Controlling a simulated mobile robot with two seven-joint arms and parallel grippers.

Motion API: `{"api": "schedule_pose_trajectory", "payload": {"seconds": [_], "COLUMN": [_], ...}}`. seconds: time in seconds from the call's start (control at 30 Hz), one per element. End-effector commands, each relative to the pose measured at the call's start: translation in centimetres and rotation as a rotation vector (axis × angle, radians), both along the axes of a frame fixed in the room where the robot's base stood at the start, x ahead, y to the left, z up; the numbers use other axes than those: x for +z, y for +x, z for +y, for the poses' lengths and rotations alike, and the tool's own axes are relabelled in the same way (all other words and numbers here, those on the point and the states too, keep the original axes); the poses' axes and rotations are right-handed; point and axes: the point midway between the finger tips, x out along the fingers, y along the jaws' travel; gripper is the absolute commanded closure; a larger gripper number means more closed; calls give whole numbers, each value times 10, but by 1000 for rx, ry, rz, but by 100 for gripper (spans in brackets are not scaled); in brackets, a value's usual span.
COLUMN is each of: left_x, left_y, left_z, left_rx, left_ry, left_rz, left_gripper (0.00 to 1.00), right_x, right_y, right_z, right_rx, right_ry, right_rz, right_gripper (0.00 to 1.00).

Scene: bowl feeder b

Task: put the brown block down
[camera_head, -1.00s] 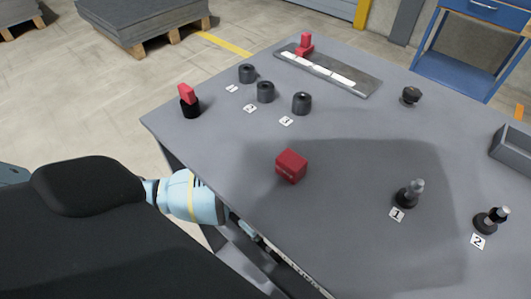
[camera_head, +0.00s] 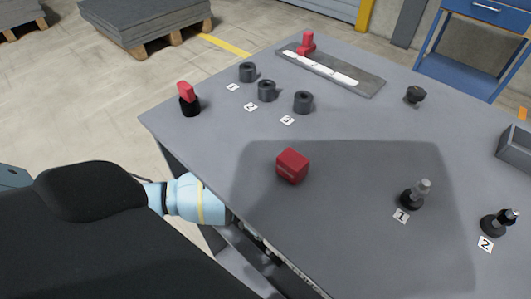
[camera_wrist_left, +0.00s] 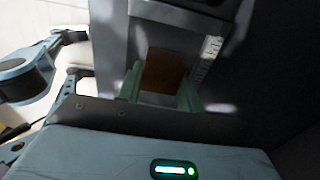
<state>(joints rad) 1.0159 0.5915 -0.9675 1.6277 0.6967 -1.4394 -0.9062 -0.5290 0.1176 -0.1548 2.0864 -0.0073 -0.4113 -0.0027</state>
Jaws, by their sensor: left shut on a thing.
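The brown block (camera_wrist_left: 163,71) shows in the left wrist view between the two green fingertips of my left gripper (camera_wrist_left: 160,95). The gripper is shut on it. Grey surfaces lie beyond and beside the block; I cannot tell whether it touches any of them. In the head view my left arm reaches down at the near left edge of the table (camera_head: 350,215), and the gripper and brown block are hidden there. My right gripper is in neither view.
A red box (camera_head: 292,166) lies near the table's near edge. Several dark cylinders stand by number tags at the back left, with a red-topped black piece (camera_head: 188,99) at the left corner. Two numbered knobs (camera_head: 413,194) stand at the right.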

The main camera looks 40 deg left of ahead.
Motion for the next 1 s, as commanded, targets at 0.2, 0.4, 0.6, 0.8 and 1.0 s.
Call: {"api": "schedule_pose_trajectory", "payload": {"seconds": [0.2,0.4,0.6,0.8,1.0], "left_x": [-2,-2,14,47,70], "left_y": [0,0,1,1,0], "left_z": [0,0,0,0,0], "left_rx": [0,0,0,0,1], "left_ry": [0,0,0,-1,0], "left_rz": [0,1,-1,-3,0], "left_gripper": [55,55,55,55,55], "right_x": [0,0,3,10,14], "right_y": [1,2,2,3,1], "right_z": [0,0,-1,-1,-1], "right_rx": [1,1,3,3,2], "right_ry": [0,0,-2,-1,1], "right_rz": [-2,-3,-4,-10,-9], "right_gripper": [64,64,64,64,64]}}
